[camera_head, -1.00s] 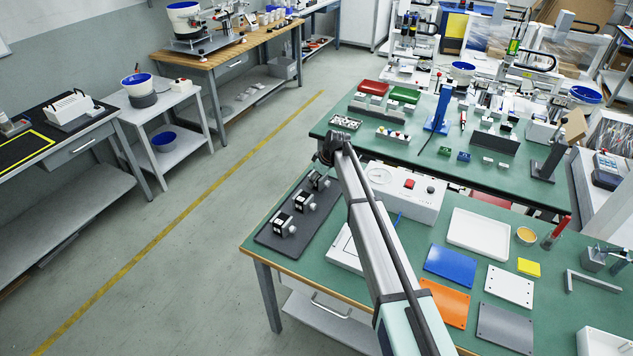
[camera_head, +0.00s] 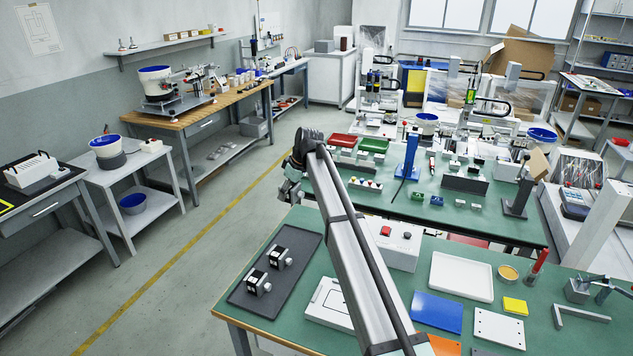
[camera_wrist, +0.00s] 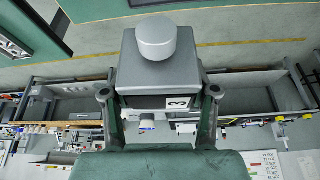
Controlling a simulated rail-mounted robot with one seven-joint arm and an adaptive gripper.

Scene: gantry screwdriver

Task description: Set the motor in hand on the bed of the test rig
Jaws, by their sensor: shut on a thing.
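My gripper (camera_wrist: 160,95) is shut on a motor (camera_wrist: 158,78). In the wrist view the motor is a grey square block with a round grey knob and a white label reading 3, gripped between the two fingers at its sides. In the head view my gripper (camera_head: 291,186) is raised above the far left side of the near green table; the motor is hard to make out there. A low white unit with a framed flat top (camera_head: 328,304) is on that table beside a white box with a red button (camera_head: 400,251). I cannot tell which is the test rig; my arm partly covers both.
Two similar motors (camera_head: 281,257) (camera_head: 258,283) stand on a dark mat (camera_head: 245,300) at the table's left. A white tray (camera_head: 462,275), blue plate (camera_head: 437,312) and yellow block (camera_head: 515,306) lie to the right. A second green table (camera_head: 470,213) with small parts stands behind.

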